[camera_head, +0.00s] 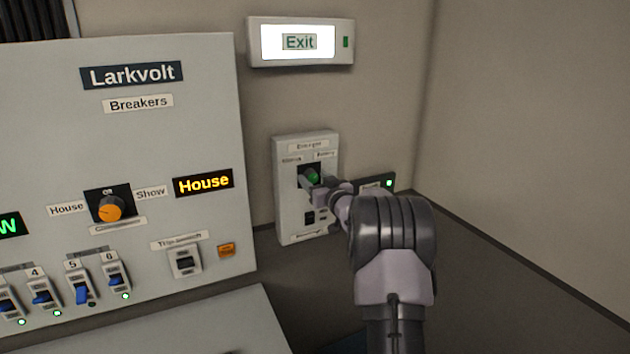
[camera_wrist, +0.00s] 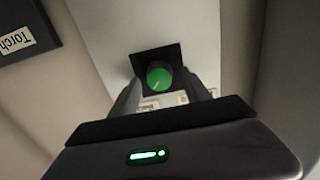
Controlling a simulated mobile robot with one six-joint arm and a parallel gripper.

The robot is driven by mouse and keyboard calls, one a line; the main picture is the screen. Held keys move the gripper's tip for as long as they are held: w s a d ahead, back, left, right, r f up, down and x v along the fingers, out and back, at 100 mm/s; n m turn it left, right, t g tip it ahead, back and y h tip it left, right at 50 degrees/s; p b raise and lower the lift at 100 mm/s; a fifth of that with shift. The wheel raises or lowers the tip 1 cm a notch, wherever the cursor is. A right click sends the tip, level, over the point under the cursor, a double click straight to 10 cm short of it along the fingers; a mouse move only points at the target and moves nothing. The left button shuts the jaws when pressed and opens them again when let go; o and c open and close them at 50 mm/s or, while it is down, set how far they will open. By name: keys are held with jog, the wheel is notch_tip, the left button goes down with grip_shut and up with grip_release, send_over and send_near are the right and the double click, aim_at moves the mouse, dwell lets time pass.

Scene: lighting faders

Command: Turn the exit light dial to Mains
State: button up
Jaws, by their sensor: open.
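The exit light dial (camera_head: 313,176) is a round green knob on a dark square plate, on a pale wall panel (camera_head: 289,215) below the lit Exit sign (camera_head: 300,42). Small labels sit above the dial at left and right; they are too small to read surely. My gripper (camera_head: 311,183) is at the dial, coming from the lower right. In the wrist view the green dial (camera_wrist: 159,76) shows between the two open fingers of my gripper (camera_wrist: 168,92). I cannot tell whether the fingers touch it, or which label the dial points to.
The Larkvolt breaker panel (camera_head: 150,130) stands to the left, with an orange dial (camera_head: 109,208), a House display (camera_head: 203,182) and several blue switches. A dark box with a green light (camera_head: 388,183) is right of my gripper; a Torch label (camera_wrist: 15,41) shows in the wrist view.

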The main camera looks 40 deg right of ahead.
grip_shut()
jog(key=shift+f+n+b, duration=0.1)
jog(key=shift+n+b, duration=0.3)
jog(key=n+b, duration=0.2)
jog(key=shift+f+n+b, duration=0.1)
jog(key=shift+n+b, duration=0.3)
jog(key=n+b, duration=0.4)
jog(key=n, duration=0.1)
jog(key=shift+a, duration=0.15)
jog(key=n+b, duration=0.3)
jog(key=n, duration=0.2)
jog(key=shift+f, duration=0.1)
jog(key=shift+n+b, duration=1.25)
jog(key=shift+n, duration=0.95)
